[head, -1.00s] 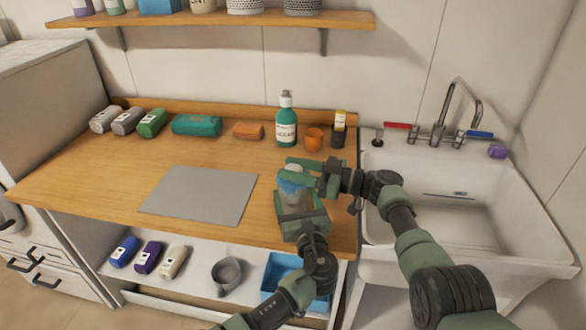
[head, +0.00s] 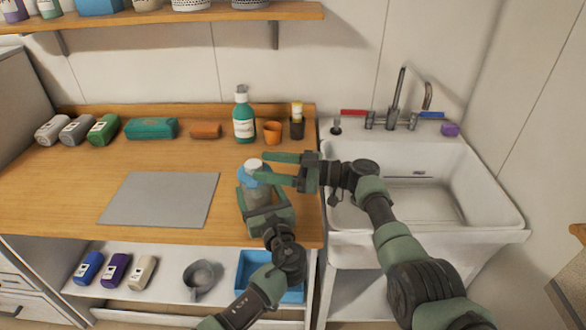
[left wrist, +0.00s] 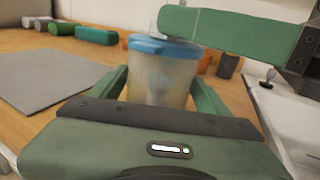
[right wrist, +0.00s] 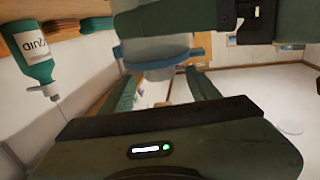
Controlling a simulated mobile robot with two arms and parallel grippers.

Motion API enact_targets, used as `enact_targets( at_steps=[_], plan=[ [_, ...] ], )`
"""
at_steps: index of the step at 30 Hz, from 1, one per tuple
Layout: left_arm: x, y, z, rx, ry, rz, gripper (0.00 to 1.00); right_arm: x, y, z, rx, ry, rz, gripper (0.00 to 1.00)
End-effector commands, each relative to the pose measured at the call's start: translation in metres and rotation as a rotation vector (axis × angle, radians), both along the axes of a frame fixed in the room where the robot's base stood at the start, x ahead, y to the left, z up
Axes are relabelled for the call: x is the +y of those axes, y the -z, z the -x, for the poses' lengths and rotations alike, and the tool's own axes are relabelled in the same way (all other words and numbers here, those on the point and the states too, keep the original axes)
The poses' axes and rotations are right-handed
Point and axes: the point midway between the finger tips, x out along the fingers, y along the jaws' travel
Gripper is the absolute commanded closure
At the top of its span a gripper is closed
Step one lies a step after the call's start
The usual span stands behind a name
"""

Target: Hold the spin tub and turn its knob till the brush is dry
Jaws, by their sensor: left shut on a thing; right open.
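The spin tub (head: 258,190) is a cloudy see-through cup with a blue lid and a pale knob (head: 253,164) on top. It stands upright near the counter's front right edge. My left gripper (left wrist: 160,88) is shut on the tub's sides, seen in the left wrist view. My right gripper (head: 266,168) is open at knob height, its fingers reaching in from the right. In the right wrist view the knob (right wrist: 158,75) shows between the spread fingers, under the blue lid (right wrist: 170,62). A faint darker shape shows inside the tub; I cannot make out the brush.
A green pump bottle (head: 244,118), an orange cup (head: 273,132) and a dark cup (head: 297,127) stand behind the tub. A grey mat (head: 160,198) lies to its left. The sink (head: 400,165) is to the right.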

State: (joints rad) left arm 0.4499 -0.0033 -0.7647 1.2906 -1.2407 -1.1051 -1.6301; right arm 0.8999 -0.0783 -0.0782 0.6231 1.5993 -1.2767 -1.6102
Motion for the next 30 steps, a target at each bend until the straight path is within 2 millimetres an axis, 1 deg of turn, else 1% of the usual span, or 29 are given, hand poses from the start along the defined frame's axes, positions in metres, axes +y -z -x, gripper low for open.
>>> enact_targets(
  at_steps=[1, 6, 9, 12, 16, 25, 30],
  plan=[
    [0.000, 0.001, 0.000, 0.001, 0.000, 0.000, 0.80, -0.014, 0.001, 0.002, -0.002, 0.004, 0.002, 0.39],
    [0.000, 0.001, 0.000, 0.001, 0.000, 0.000, 0.80, -0.048, 0.001, 0.008, 0.000, 0.004, 0.001, 0.39],
    [0.000, 0.001, 0.000, 0.002, 0.000, 0.001, 0.80, -0.063, 0.001, 0.011, 0.000, 0.004, 0.002, 0.39],
    [0.000, 0.001, 0.000, 0.002, 0.000, 0.001, 0.80, -0.073, 0.001, 0.013, 0.002, 0.003, 0.001, 0.39],
    [0.000, 0.001, 0.000, 0.002, 0.000, 0.001, 0.80, -0.079, 0.001, 0.014, 0.001, 0.003, 0.001, 0.39],
    [0.000, 0.001, 0.000, 0.002, 0.000, 0.001, 0.80, -0.079, 0.001, 0.014, 0.001, 0.004, 0.002, 0.39],
    [0.000, 0.001, 0.000, 0.002, 0.000, 0.001, 0.80, -0.081, 0.011, 0.013, 0.007, 0.065, 0.035, 0.39]
  ],
)
